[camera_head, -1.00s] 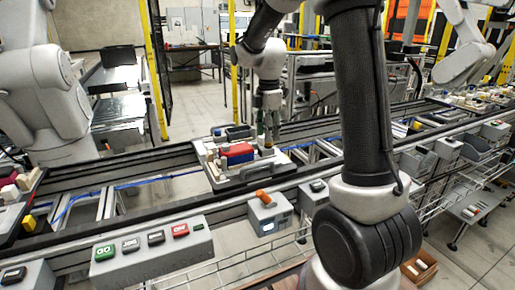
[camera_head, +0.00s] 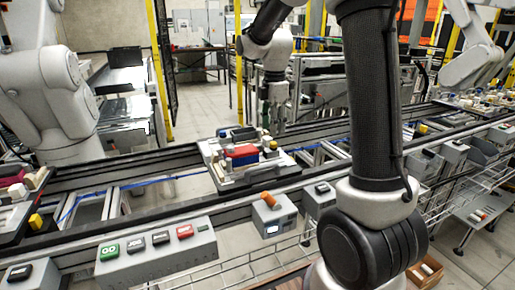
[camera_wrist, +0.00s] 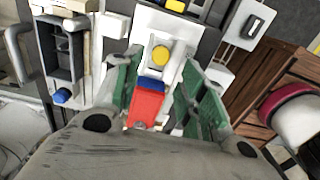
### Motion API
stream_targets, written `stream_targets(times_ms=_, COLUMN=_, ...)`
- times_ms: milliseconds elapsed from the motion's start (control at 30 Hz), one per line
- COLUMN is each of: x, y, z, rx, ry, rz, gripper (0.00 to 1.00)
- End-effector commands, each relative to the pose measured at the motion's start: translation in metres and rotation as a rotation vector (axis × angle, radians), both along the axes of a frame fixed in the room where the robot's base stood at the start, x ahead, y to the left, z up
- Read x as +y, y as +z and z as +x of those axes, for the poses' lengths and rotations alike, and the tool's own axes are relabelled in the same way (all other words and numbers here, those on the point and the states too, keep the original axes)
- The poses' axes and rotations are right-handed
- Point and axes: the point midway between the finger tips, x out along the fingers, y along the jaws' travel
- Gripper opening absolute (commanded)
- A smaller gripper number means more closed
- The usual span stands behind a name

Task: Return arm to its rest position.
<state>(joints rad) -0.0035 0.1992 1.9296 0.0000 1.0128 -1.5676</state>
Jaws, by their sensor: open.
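My gripper (camera_head: 276,108) hangs above and behind the pallet on the conveyor in the head view, clear of it. In the wrist view my gripper (camera_wrist: 155,100) shows two green-padded fingers spread apart with nothing held between them. Beyond the fingers lie a red and blue block (camera_wrist: 147,100) and a yellow round piece (camera_wrist: 160,56) on the white fixture. In the head view the pallet (camera_head: 222,182) carries the red block (camera_head: 241,152), a blue part and a small yellow piece (camera_head: 273,145).
The conveyor (camera_head: 150,205) crosses the view. A grey button panel (camera_head: 157,255) and a box with an orange knob (camera_head: 273,217) line its front edge. Another pallet sits at the left. A white robot arm (camera_head: 48,90) stands behind the belt. A wooden box (camera_head: 428,270) lies below.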

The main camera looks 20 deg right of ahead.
Motion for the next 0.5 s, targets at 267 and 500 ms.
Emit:
stream_targets(times_ms=267, x=0.0, y=0.0, z=0.0, rx=0.0, ry=-0.056, rz=0.0, gripper=0.41)
stream_targets(times_ms=500, x=0.0, y=-0.017, z=-0.022, rx=0.041, ry=-0.512, rz=-0.011, gripper=0.41)
